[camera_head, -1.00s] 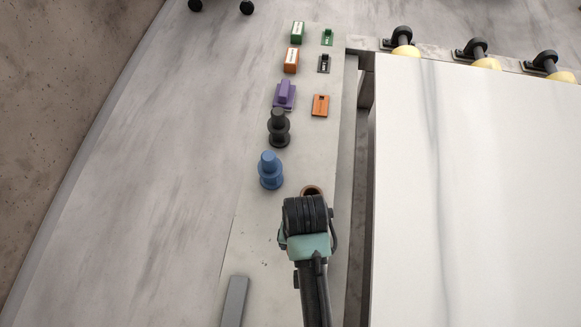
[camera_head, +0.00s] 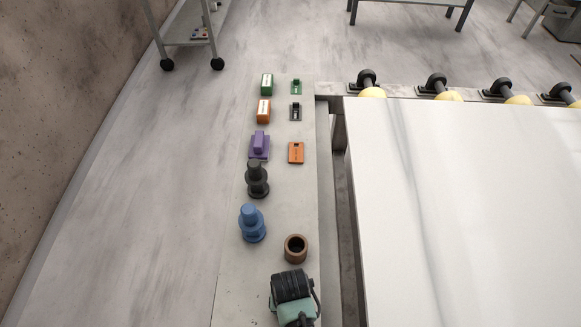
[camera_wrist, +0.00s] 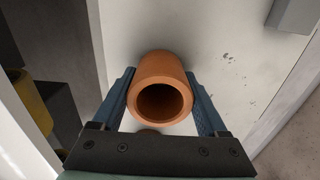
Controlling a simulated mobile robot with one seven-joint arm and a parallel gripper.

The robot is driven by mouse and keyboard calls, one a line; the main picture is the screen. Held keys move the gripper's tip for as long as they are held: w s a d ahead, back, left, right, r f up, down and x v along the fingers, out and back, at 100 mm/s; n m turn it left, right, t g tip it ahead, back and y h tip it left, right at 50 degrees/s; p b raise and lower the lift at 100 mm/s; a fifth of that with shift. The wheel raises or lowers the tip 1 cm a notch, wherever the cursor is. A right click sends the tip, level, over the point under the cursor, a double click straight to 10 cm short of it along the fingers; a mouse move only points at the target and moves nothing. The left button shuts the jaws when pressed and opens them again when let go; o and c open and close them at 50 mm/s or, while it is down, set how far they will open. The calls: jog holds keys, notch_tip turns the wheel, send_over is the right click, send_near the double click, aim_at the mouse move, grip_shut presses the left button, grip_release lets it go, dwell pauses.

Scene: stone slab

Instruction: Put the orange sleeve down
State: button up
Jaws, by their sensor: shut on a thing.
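The orange sleeve (camera_wrist: 160,68) is a short hollow tube in the wrist view. It sits between the two blue-grey fingers of my gripper (camera_wrist: 160,85), which is shut on it. Its open end faces the wrist camera. In the head view my gripper's wrist part (camera_head: 292,286) is at the bottom, over the pale strip (camera_head: 245,285); the fingers and the orange sleeve are hidden there. I cannot tell whether the sleeve touches the strip. A brown sleeve (camera_head: 295,248) stands upright on the strip just beyond my gripper.
A blue stepped piece (camera_head: 251,224), a black one (camera_head: 257,180) and a purple block (camera_head: 259,147) stand along the strip, with an orange plate (camera_head: 296,153). The large white slab (camera_head: 470,220) lies to the right. A grey bar (camera_wrist: 293,12) shows in the wrist view.

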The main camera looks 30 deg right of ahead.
jog(key=shift+f, duration=0.2)
jog(key=o, duration=1.4)
jog(key=shift+c, duration=0.2)
jog(key=shift+r, duration=0.2)
notch_tip(320, 180, up, 12)
jog(key=p, duration=0.1)
